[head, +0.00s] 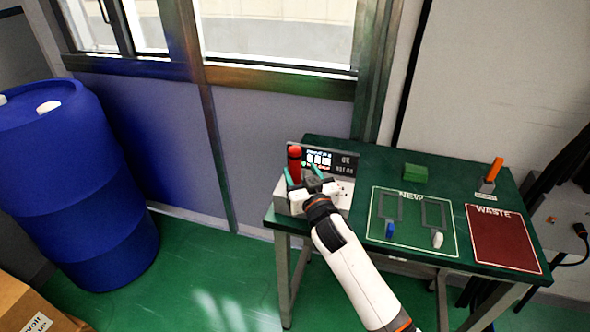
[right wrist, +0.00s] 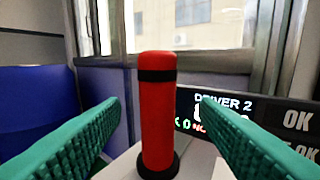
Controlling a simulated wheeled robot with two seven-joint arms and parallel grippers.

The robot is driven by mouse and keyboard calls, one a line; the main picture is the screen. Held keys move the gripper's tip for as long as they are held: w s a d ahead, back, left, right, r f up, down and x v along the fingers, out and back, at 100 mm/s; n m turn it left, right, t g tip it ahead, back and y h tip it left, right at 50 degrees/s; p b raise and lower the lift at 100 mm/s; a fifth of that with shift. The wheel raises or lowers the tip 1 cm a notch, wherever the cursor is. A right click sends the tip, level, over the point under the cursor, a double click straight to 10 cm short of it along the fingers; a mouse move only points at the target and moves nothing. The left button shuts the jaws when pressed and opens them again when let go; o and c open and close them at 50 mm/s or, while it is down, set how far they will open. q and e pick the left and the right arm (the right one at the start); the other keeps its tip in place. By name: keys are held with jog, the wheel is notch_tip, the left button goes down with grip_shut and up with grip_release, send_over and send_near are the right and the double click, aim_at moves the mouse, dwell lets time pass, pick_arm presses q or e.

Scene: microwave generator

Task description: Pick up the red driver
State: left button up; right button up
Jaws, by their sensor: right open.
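The red driver (head: 294,164) stands upright on the white generator box (head: 282,190) at the left end of the green table. It has a black band near its top and a dark round base. In the right wrist view the red driver (right wrist: 157,110) stands between the two green fingers. My right gripper (head: 301,178) is open around it, with a gap on each side and no contact visible. The right gripper's open fingers (right wrist: 160,125) also show in the wrist view. My left gripper is not in view.
A display panel (head: 345,166) stands right behind the driver. The table also bears a green block (head: 415,173), an orange driver (head: 495,168) in a holder, a NEW area (head: 412,238) with blue and white pieces, and a red WASTE area (head: 502,240). A blue barrel (head: 70,180) stands left.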

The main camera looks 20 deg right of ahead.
aim_at(293, 158)
jog(key=shift+w+a+f+p, duration=0.1)
jog(key=shift+w+p, duration=0.2)
jog(key=shift+w, duration=3)
jog(key=shift+c, duration=0.3)
jog(key=c, duration=1.1)
